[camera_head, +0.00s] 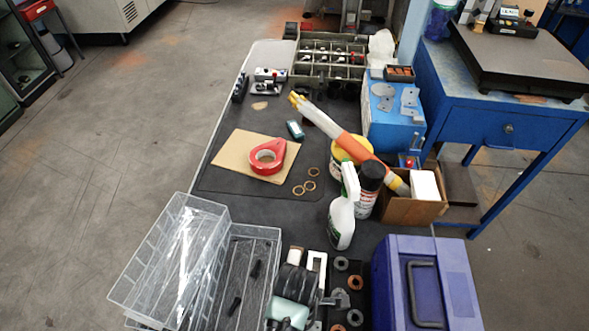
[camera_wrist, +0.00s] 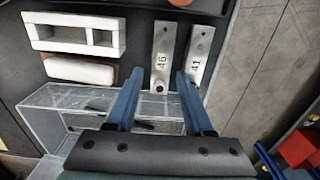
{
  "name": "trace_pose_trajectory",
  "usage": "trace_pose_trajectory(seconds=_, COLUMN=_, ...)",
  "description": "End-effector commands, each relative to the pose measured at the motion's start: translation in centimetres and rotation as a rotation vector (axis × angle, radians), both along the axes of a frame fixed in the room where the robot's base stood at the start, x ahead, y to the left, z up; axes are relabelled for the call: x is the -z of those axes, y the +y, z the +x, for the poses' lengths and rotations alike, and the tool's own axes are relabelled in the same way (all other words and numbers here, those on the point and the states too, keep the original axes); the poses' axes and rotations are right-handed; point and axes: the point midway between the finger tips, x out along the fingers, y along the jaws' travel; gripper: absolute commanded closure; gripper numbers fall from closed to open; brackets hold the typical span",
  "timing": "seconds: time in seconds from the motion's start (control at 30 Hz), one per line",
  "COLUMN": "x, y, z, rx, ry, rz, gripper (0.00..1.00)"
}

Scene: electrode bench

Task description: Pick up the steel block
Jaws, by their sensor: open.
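In the wrist view, two flat grey metal bars lie side by side, one marked 46 (camera_wrist: 161,58) and one marked 41 (camera_wrist: 200,55). A pale rectangular block with cut-out windows (camera_wrist: 75,47) lies to their left, and part of a similar pale frame shows at the bottom of the head view (camera_head: 317,266). I cannot tell for certain which of these is the steel block. My gripper (camera_wrist: 159,73) is open, its two blue fingers spread apart around the line of bar 46, with nothing held between them. Whether the fingers touch any bar is unclear.
A cream block (camera_wrist: 80,71) lies below the windowed block. A clear plastic organizer (camera_head: 180,255) stands at the table's front left, and a blue case (camera_head: 395,290) at the front right. A white spray bottle (camera_head: 342,220) stands behind. The mat's middle left holds red tape (camera_head: 266,157).

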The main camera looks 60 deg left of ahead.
Motion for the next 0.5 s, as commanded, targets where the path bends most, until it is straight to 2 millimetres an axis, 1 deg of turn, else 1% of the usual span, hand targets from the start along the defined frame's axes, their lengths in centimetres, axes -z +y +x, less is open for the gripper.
trace_pose_trajectory(seconds=0.13, x=1.1, y=0.0, z=-0.2, rx=0.000, ry=0.002, rz=-0.001, gripper=0.47)
trace_pose_trajectory(seconds=0.33, x=4.1, y=-0.1, z=-0.4, rx=0.001, ry=0.001, rz=-0.001, gripper=0.47)
trace_pose_trajectory(seconds=0.4, x=4.8, y=-0.1, z=-0.4, rx=0.001, ry=0.000, rz=0.000, gripper=0.47)
trace_pose_trajectory(seconds=0.5, x=5.2, y=0.0, z=-0.4, rx=0.001, ry=-0.001, rz=0.002, gripper=0.47)
